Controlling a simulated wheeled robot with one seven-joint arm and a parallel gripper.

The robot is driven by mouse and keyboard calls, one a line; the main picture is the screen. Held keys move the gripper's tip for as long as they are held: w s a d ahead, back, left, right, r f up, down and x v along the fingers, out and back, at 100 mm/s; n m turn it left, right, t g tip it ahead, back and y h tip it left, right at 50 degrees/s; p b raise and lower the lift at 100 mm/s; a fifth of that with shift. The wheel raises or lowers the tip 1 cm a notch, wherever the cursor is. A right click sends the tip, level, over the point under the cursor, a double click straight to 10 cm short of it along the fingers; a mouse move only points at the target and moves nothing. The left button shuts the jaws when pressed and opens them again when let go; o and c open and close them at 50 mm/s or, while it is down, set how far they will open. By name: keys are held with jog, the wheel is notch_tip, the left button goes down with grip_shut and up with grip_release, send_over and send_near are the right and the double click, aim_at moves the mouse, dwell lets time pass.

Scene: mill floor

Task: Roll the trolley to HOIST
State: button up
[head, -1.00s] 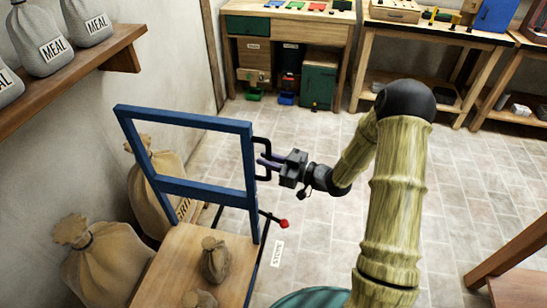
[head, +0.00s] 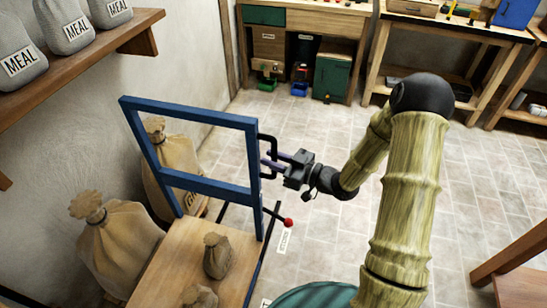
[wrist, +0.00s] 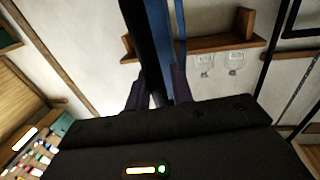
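The trolley has a blue upright frame (head: 206,186) and a wooden deck (head: 180,262) with small brown sacks on it. A black D-shaped handle (head: 274,158) sticks out from the frame's right post. My gripper (head: 268,161) is at this handle, its dark fingers reaching into it from the right. In the wrist view, the fingers (wrist: 158,92) are close together on either side of a dark upright bar, with the blue frame (wrist: 181,60) just behind. The gripper looks shut on the handle. A red-tipped lever (head: 288,222) sticks out low on the trolley. I see no readable HOIST sign.
Large sacks (head: 118,245) stand along the left wall, close to the trolley. A shelf (head: 100,60) with MEAL sacks hangs above. Workbenches (head: 300,20) line the back wall. A wooden piece (head: 510,260) stands at the right. Tiled floor (head: 330,135) is open between. A floor label (head: 284,241) lies right of the trolley.

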jog(key=shift+o, duration=0.9)
jog(key=shift+s, duration=0.15)
jog(key=shift+s+d, duration=0.1)
jog(key=shift+d, duration=0.3)
jog(key=b+v, duration=0.1)
jog(key=v, duration=1.5)
jog(key=shift+s+d, duration=0.15)
jog(key=shift+s, duration=0.1)
